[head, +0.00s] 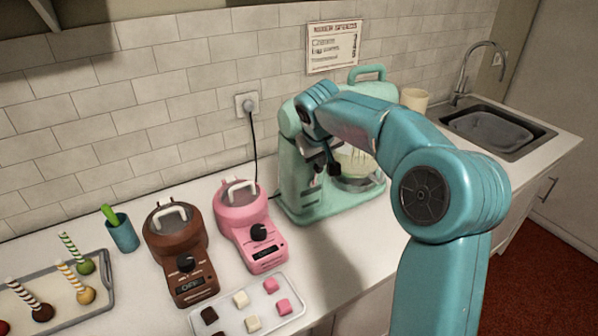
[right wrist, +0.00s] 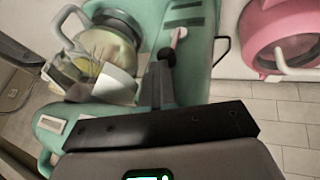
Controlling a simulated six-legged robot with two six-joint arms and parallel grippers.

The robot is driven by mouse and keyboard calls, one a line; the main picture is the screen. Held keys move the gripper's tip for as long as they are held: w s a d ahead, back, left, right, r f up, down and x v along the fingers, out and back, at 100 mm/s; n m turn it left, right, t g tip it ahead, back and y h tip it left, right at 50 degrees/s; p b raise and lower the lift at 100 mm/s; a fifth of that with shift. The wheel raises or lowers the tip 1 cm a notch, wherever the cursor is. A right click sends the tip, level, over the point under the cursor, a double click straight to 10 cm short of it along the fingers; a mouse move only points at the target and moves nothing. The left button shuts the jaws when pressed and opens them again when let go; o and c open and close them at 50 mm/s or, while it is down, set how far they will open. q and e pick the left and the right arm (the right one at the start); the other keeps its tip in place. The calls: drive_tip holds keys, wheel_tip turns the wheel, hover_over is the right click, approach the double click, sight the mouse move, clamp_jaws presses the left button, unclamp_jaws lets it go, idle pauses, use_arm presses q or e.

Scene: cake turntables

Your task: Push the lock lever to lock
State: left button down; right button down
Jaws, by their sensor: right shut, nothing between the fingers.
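The mint-green stand mixer (head: 300,192) stands on the counter, with its bowl (head: 362,183) at its right side. My right arm reaches over the mixer from the right. My right gripper (head: 334,164) is at the mixer's side, shut and empty, and partly hard to make out against dark parts. In the right wrist view the dark shut fingers (right wrist: 161,84) point at the green mixer body (right wrist: 190,60). A round black knob (right wrist: 167,55) shows at the fingertips; whether they touch cannot be told. A small pale, red-tipped lever (right wrist: 179,36) is just beyond it. My left gripper is out of view.
A pink melter (head: 240,212) and a brown melter (head: 172,240) stand left of the mixer. A tray of cubes (head: 270,322) lies in front. A cable runs to the wall socket (head: 247,104). A sink (head: 490,128) is at the right.

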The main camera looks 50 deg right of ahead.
drive_tip(key=shift+f, duration=0.1)
idle(0.4)
drive_tip(key=shift+r+p, duration=0.7)
drive_tip(key=shift+r, duration=0.1)
